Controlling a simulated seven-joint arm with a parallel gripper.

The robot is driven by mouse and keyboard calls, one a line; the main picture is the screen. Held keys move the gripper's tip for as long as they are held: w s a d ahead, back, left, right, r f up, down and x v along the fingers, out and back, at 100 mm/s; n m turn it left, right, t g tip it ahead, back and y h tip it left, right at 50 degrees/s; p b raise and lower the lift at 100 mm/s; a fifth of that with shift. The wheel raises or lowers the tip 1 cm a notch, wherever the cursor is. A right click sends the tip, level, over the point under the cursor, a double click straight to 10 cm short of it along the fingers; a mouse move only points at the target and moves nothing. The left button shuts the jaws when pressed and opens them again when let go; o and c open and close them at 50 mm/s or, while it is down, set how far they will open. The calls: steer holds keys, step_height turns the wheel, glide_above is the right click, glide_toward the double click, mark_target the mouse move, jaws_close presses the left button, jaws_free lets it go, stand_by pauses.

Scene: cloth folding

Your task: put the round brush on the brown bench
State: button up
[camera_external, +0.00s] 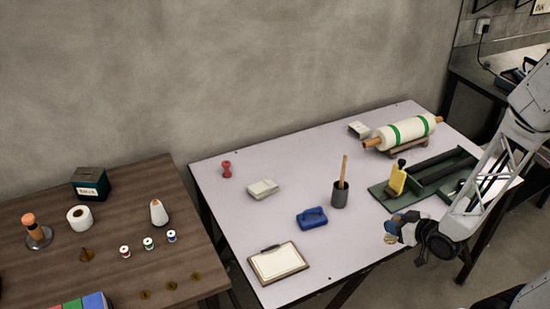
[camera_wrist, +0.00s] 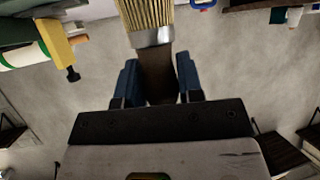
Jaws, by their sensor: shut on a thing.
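My gripper (camera_external: 398,232) hangs in the air by the right front edge of the pale table. In the wrist view, its blue fingers (camera_wrist: 158,78) are shut on the dark handle of a brush (camera_wrist: 154,38). This brush has a metal collar and straw-coloured bristles that point away from the gripper, toward the top of the picture. I take it as the round brush; its full shape is cut off there. In the outside view it is small and mostly hidden by the fingers. The brown bench (camera_external: 195,215) stands at the left, away from my gripper.
The pale table (camera_external: 230,220) holds a clipboard (camera_external: 278,263), a blue block (camera_external: 312,218), a grey pot with a stick (camera_external: 340,193), a green-based tool (camera_external: 420,180) and a roll (camera_external: 405,132).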

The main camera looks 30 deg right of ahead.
steer(key=w+a+r+n+g+y, duration=0.2)
steer(key=w+a+n+y, duration=0.15)
steer(key=a, duration=0.55)
steer(key=w+a+r+n+g+y, duration=0.1)
steer(key=w+a+n+y, duration=0.1)
steer(key=w+a, duration=0.45)
steer(key=w+a+r+n+g+y, duration=0.2)
steer(key=w+a+n, duration=0.1)
steer(key=a, duration=0.7)
steer(key=s+a+r+n+g, duration=0.1)
steer(key=a+n+g, duration=0.2)
steer(key=a, duration=0.7)
steer(key=s+a+r+n+g+y, duration=0.1)
steer(key=s+a+n+g, duration=0.1)
steer(key=a, duration=0.9)
steer(key=s+a+r+n+g+y, duration=0.1)
steer(key=a+n+g, duration=0.2)
steer(key=a, duration=0.8)
steer(key=shift+s+a+n+g, duration=0.15)
steer(key=shift+s+n+g, duration=0.15)
steer(key=shift+g, duration=0.4)
steer(key=shift+r, duration=0.1)
glide_above(141, 273)
steer(key=shift+a+f, duration=0.1)
steer(key=shift+f, duration=0.65)
steer(key=shift+f, duration=0.1)
steer(key=shift+f, duration=1.65)
steer(key=shift+f, duration=0.15)
